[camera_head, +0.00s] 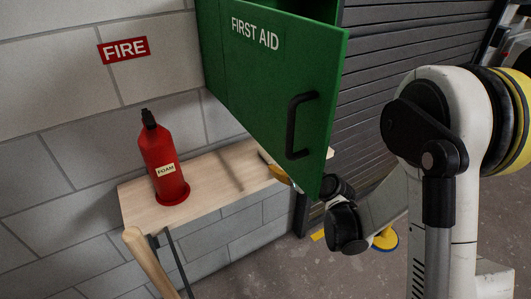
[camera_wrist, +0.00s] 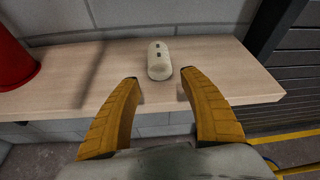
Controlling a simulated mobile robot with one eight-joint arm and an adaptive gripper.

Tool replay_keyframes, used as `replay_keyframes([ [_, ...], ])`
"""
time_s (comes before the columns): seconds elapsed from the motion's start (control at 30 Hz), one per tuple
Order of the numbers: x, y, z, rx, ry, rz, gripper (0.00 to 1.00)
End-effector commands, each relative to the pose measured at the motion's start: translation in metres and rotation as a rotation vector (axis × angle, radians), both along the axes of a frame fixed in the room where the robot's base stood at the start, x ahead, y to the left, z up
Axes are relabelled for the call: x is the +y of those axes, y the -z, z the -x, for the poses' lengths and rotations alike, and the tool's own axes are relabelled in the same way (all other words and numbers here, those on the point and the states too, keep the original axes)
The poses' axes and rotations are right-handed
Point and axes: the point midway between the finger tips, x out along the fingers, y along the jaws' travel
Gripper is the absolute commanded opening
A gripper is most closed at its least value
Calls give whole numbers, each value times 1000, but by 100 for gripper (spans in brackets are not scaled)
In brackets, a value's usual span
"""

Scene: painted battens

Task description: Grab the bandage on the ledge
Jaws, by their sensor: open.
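The bandage is a cream roll (camera_wrist: 159,62) with small dark marks, and it lies on the light wooden ledge (camera_wrist: 215,58) near the middle of the wrist view. My gripper (camera_wrist: 160,80) is open, with its two yellow fingers pointing towards the ledge. The bandage is ahead of the fingertips and between them in the picture, and nothing is held. In the head view the bandage is hidden behind the open green first aid door, and only a bit of a yellow finger (camera_head: 273,169) shows past the door's edge above the ledge (camera_head: 215,180).
A red foam extinguisher (camera_head: 163,160) stands at the ledge's left part; its edge shows in the wrist view (camera_wrist: 10,60). The green door (camera_head: 275,85) with a black handle hangs over the ledge's right part, close to my arm. A wooden shaft (camera_head: 148,262) leans in front.

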Motion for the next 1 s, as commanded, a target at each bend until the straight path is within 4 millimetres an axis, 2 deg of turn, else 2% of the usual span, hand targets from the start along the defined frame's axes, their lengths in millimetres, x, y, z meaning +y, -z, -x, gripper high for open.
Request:
replay_keyframes([
  [0.1, 10, 10, -17, 0, -1, 1, 52],
  [0.27, 19, 16, -31, 1, -2, 2, 52],
  [0.5, 38, 29, -61, -1, -2, 2, 52],
  [0.83, 41, 29, -68, 0, -1, 2, 52],
  [0.87, 41, 29, -68, 0, -1, 2, 44],
  [0.93, 41, 29, -68, 0, -1, 2, 23],
  [0.97, 41, 29, -68, 0, -1, 2, 18],
  [1.0, 41, 29, -68, -1, -1, 3, 18],
])
